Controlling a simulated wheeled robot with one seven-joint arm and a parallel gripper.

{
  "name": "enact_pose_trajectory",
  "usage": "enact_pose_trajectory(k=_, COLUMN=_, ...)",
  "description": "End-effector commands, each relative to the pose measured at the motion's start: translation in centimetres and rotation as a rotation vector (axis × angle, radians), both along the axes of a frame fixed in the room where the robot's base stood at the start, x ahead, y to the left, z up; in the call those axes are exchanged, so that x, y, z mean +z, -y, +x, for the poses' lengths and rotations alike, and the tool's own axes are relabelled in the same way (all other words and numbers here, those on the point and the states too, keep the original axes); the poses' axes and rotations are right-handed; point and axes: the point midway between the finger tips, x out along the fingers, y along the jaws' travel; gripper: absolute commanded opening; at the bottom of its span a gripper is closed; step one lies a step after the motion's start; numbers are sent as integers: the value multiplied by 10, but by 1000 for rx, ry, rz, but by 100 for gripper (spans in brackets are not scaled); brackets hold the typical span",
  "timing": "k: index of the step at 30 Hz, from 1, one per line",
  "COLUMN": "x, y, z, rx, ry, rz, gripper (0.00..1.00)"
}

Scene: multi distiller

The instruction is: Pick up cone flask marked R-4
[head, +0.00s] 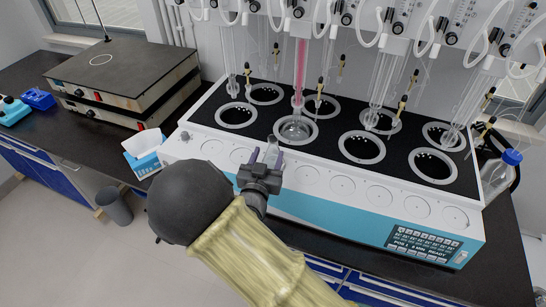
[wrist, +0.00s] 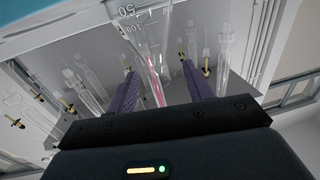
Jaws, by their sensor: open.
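A clear glass cone flask (head: 271,147) stands at the front of the white-and-teal distiller (head: 350,215). It also shows in the wrist view (wrist: 148,32), with printed graduations of 50 and 100; no R-4 mark is readable. My gripper (head: 266,160) is at the flask, with its purple fingers open on either side of it. In the wrist view my gripper (wrist: 160,80) has the flask's narrowing neck between the fingers, with gaps visible beside it. My gripper's body hides part of the flask in the head view.
Round wells fill the black top; one holds a round glass vessel (head: 296,129) below a pink-filled tube (head: 301,62). Glass tubes and hoses hang above. A tissue box (head: 143,161) and stacked hotplates (head: 125,80) stand left. A blue-capped bottle (head: 499,173) stands right.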

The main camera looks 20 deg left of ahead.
Motion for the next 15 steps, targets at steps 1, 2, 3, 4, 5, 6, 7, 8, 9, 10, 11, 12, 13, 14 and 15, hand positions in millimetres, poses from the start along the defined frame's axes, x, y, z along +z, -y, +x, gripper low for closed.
enact_pose_trajectory(k=1, x=2, y=1, z=5, rx=-2, ry=0, rz=-2, gripper=51)
enact_pose_trajectory(k=2, x=3, y=2, z=8, rx=-3, ry=1, rz=-2, gripper=51)
enact_pose_trajectory(k=3, x=4, y=3, z=14, rx=-4, ry=2, rz=-2, gripper=51)
enact_pose_trajectory(k=4, x=4, y=3, z=18, rx=-4, ry=2, rz=-2, gripper=51)
enact_pose_trajectory(k=5, x=4, y=4, z=23, rx=-3, ry=2, rz=-2, gripper=51)
enact_pose_trajectory(k=6, x=5, y=4, z=29, rx=-3, ry=2, rz=-2, gripper=51)
enact_pose_trajectory(k=7, x=4, y=4, z=34, rx=-3, ry=1, rz=-2, gripper=51)
enact_pose_trajectory(k=8, x=3, y=4, z=38, rx=-3, ry=1, rz=-2, gripper=51)
enact_pose_trajectory(k=9, x=3, y=3, z=43, rx=-2, ry=2, rz=-1, gripper=51)
enact_pose_trajectory(k=10, x=3, y=3, z=45, rx=-1, ry=2, rz=-1, gripper=51)
enact_pose_trajectory(k=11, x=2, y=3, z=47, rx=-1, ry=1, rz=-1, gripper=51)
enact_pose_trajectory(k=12, x=2, y=2, z=49, rx=-1, ry=1, rz=-1, gripper=51)
enact_pose_trajectory(k=13, x=1, y=2, z=50, rx=0, ry=1, rz=0, gripper=51)
enact_pose_trajectory(k=14, x=1, y=2, z=50, rx=0, ry=0, rz=0, gripper=51)
enact_pose_trajectory(k=15, x=1, y=2, z=50, rx=0, ry=0, rz=0, gripper=51)
